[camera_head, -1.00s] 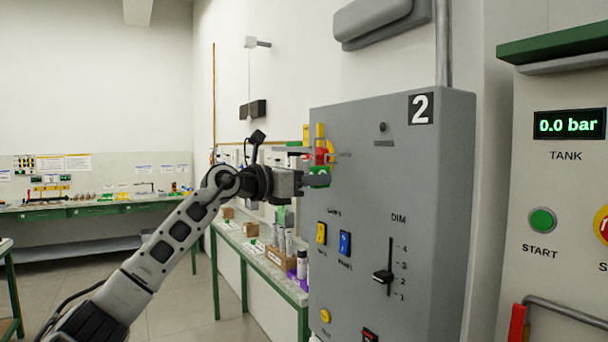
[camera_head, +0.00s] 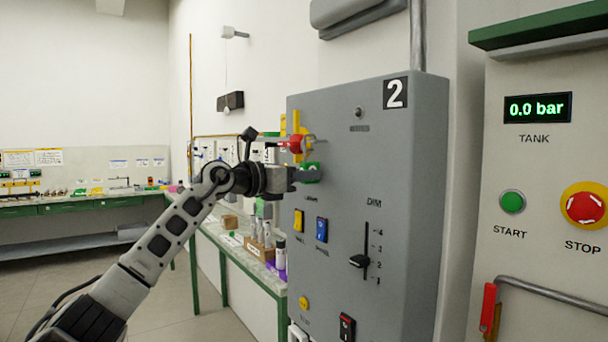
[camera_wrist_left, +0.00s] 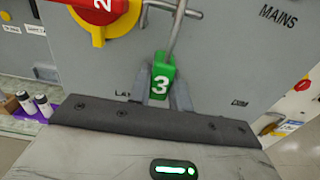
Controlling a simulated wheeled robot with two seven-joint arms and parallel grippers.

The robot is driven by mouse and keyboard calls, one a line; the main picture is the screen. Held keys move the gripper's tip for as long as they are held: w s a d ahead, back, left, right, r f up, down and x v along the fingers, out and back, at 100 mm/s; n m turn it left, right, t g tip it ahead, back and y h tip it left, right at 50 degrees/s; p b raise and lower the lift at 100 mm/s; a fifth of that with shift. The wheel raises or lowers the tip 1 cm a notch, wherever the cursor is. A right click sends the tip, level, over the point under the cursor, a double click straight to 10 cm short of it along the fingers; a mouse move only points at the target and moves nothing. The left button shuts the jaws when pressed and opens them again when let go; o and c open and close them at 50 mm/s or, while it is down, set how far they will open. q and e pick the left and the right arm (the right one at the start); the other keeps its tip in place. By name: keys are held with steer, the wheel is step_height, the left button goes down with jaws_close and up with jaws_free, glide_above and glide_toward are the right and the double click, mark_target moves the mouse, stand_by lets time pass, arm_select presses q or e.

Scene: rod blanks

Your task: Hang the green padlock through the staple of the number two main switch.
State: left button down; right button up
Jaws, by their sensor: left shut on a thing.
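The green padlock (camera_head: 311,172) is held at the face of the grey switch cabinet. In the left wrist view the padlock (camera_wrist_left: 162,76) carries a white 3, and its metal shackle rises from it. My left gripper (camera_head: 300,175) is shut on the padlock body. The main switch has a red handle (camera_wrist_left: 101,12) marked 2 on a yellow part (camera_wrist_left: 98,34). A bent metal staple (camera_head: 316,139) sticks out beside the handle, above the padlock. Shackle and staple (camera_wrist_left: 194,14) overlap in the wrist view; I cannot tell whether the shackle passes through. My right gripper is not in view.
The grey cabinet (camera_head: 395,150) carries a yellow rocker (camera_head: 299,220), a blue rocker (camera_head: 321,230) and a dimmer slider (camera_head: 359,261) below the padlock. A bench with bottles (camera_head: 280,256) stands behind it. A tank panel (camera_head: 540,150) is at right.

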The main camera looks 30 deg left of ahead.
arm_select(q)
steer(key=c, duration=1.2)
jaws_free()
